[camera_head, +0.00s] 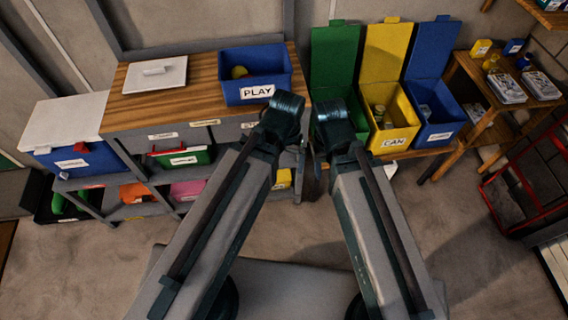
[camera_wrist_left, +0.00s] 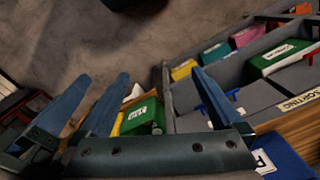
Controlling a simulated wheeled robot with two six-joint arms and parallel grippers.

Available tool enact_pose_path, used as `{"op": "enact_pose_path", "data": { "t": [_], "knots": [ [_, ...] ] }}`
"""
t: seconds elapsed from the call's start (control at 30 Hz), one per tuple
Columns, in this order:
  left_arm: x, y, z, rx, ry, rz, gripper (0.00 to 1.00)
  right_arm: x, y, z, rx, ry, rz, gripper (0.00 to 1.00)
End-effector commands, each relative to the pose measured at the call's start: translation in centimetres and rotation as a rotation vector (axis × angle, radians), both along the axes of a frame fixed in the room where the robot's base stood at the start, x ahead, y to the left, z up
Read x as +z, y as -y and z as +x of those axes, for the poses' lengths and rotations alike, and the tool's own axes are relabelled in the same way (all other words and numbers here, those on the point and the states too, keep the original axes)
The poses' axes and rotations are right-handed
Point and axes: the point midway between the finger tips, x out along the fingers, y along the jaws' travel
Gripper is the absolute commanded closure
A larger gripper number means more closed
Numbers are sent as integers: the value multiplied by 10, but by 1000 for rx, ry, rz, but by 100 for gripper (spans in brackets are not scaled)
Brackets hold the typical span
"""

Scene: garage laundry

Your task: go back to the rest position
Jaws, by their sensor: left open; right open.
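My left gripper (camera_head: 298,162) is near the middle of the head view, at the end of an arm reaching forward from the bottom left. My right gripper (camera_head: 319,162) is close beside it on the right. Both point down in front of the shelf unit, and their fingers are partly hidden by the wrists. In the left wrist view my left gripper (camera_wrist_left: 160,74) has its two blue-grey fingers spread apart with nothing held between them. Fingers of my right gripper appear at the left of that view. I see nothing held in the right gripper.
A wooden-topped shelf unit (camera_head: 200,108) carries a blue PLAY bin (camera_head: 232,92) and a white lid (camera_head: 154,74). Green (camera_head: 335,55), yellow (camera_head: 396,135) and blue (camera_head: 437,128) lidded bins stand right of it. A red metal frame (camera_head: 500,200) is at far right. The floor (camera_head: 440,215) ahead is clear.

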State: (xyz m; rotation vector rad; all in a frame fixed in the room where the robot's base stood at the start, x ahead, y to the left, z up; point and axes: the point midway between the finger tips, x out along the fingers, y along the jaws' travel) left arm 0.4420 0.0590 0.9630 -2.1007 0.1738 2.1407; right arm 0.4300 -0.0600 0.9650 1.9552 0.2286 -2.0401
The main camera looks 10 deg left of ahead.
Motion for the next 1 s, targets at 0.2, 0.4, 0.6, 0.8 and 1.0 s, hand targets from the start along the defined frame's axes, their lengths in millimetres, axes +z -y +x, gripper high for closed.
{"op": "enact_pose_path", "data": {
  "t": [0.2, 0.4, 0.6, 0.8, 1.0],
  "knots": [
    [1, -1, -13, -154, -17, 90, 0, 0, 0, 0, 0, 0, 0, 50],
    [1, -1, -12, -155, -17, 91, 0, 0, 0, 0, 0, 0, 0, 50],
    [1, -1, -12, -153, -17, 90, 0, 0, 0, 0, 0, 0, 0, 50],
    [1, -1, -12, -153, -16, 89, 0, 0, 0, 0, 0, 0, 0, 50],
    [1, -1, -12, -152, -16, 89, 0, 0, 0, 0, 0, 0, 0, 50]
  ]
}}
